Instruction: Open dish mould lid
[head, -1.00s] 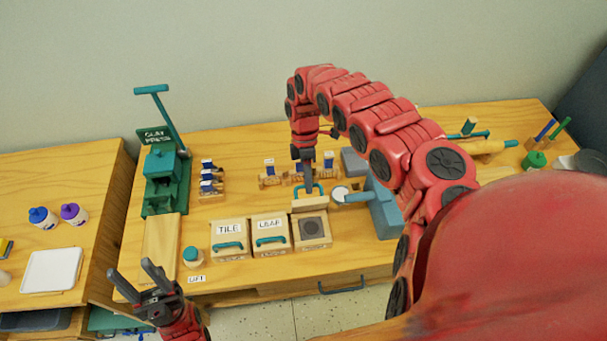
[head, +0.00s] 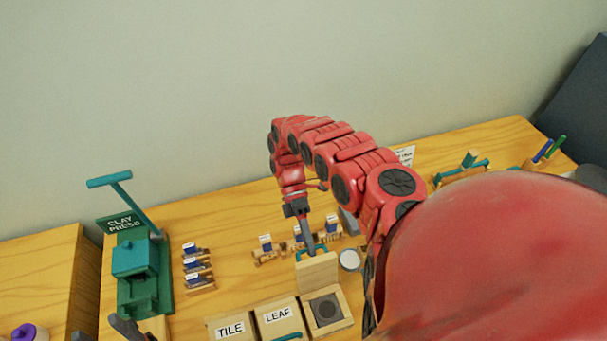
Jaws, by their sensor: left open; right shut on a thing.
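The dish mould (head: 344,304) is the rightmost of three wooden moulds in the head view. My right gripper (head: 309,247) reaches down from above and is shut on the teal lid handle (head: 322,249). Its fingertips are partly hidden by the handle. My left gripper (head: 104,333) is open and empty at the bottom left edge, with only its finger ends in view.
The closed TILE mould (head: 230,318) and LEAF mould (head: 279,304) stand to the left. A green clay press (head: 134,262) is at the far left of the table. Small wooden stands with blue pieces (head: 197,266) sit behind. A round whitish disc (head: 349,260) lies close right of the lid.

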